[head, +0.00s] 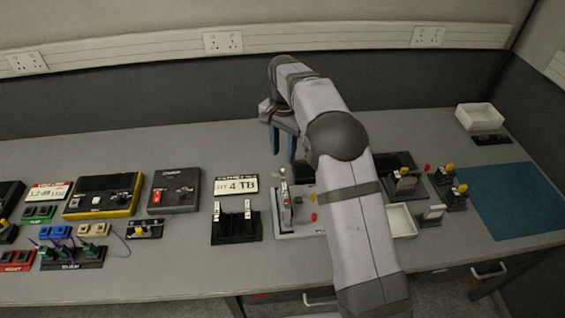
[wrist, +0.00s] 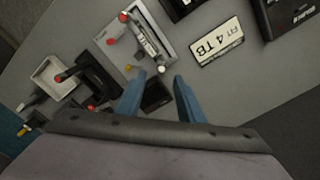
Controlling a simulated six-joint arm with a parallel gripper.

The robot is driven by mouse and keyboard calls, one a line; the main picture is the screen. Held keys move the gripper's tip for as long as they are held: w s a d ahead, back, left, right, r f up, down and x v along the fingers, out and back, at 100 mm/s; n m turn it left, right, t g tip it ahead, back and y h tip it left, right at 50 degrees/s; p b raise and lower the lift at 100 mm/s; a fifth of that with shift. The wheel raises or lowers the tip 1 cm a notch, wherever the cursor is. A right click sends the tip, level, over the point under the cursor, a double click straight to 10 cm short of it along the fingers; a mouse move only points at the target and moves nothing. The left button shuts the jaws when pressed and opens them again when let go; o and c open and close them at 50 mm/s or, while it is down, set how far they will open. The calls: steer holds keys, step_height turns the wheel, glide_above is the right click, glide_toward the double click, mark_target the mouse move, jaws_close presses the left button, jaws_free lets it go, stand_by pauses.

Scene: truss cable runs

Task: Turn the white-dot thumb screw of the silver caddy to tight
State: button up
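The silver caddy (wrist: 147,40) is a narrow upright piece on a grey plate (wrist: 112,32). In the head view the caddy (head: 286,214) stands left of my forearm. The white dot is too small to make out for certain. My gripper (head: 283,145) is above and behind the caddy, fingers down. My forearm hides the plate's right part.
A "FIT 4 TB" sign (head: 236,186) and a black rack with two silver uprights (head: 236,226) stand to the left. Right of my arm are a white tray (head: 402,222), black fixtures with yellow knobs (head: 449,168) and a teal mat (head: 512,203).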

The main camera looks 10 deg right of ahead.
mark_target(283, 170)
steer(key=shift+w+a, duration=0.15)
steer(key=shift+f+p, duration=1.35)
steer(key=shift+f, duration=2.3)
jaws_close()
